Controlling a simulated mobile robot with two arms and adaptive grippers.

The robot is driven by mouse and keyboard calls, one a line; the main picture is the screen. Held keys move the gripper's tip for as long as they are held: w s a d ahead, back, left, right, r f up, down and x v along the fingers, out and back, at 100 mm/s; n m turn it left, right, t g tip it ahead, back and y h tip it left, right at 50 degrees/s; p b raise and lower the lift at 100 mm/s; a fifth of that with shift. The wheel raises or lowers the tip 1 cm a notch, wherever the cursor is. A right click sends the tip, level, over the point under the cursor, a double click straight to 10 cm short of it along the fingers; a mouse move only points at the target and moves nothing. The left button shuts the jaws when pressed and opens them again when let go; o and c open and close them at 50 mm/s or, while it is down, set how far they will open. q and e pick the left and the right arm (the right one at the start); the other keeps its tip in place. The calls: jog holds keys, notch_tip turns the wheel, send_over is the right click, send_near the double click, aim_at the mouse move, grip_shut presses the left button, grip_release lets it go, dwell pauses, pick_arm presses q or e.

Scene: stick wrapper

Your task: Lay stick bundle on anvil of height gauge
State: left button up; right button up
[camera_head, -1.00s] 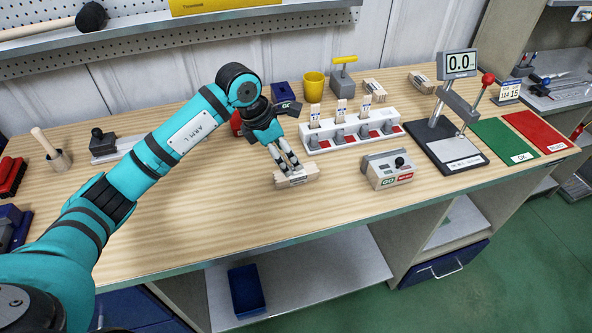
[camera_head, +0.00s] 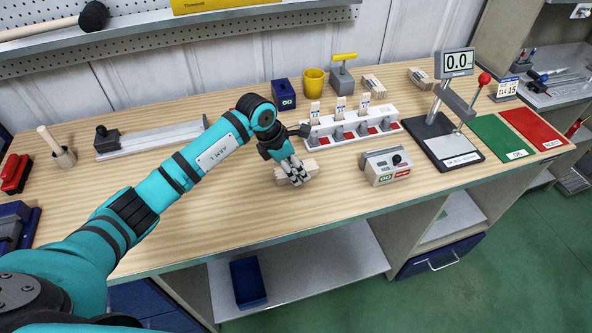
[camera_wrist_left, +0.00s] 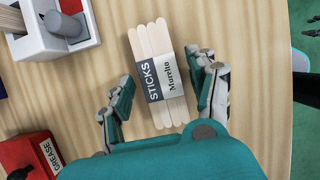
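The stick bundle (camera_wrist_left: 160,75) is several pale flat sticks in a dark and white wrapper reading STICKS. It lies flat on the bench in the left wrist view. In the head view the bundle (camera_head: 309,165) is partly hidden by my left gripper (camera_head: 296,179). That gripper is open, with one finger on each side of the bundle and gaps between; the fingers also show in the left wrist view (camera_wrist_left: 168,94). The height gauge (camera_head: 452,90) stands at the right with a 0.0 display, a red-knobbed lever and a light plate on its dark base. My right gripper is not seen.
A white rack (camera_head: 350,130) with upright sticks stands behind the bundle. A GO gauge box (camera_head: 386,167) sits between bundle and height gauge. Green (camera_head: 500,137) and red (camera_head: 538,128) mats lie farther right. The bench front (camera_head: 250,210) is clear.

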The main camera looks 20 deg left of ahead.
pick_arm(q)
jog(key=c, duration=1.1)
jog(key=shift+r, duration=0.1)
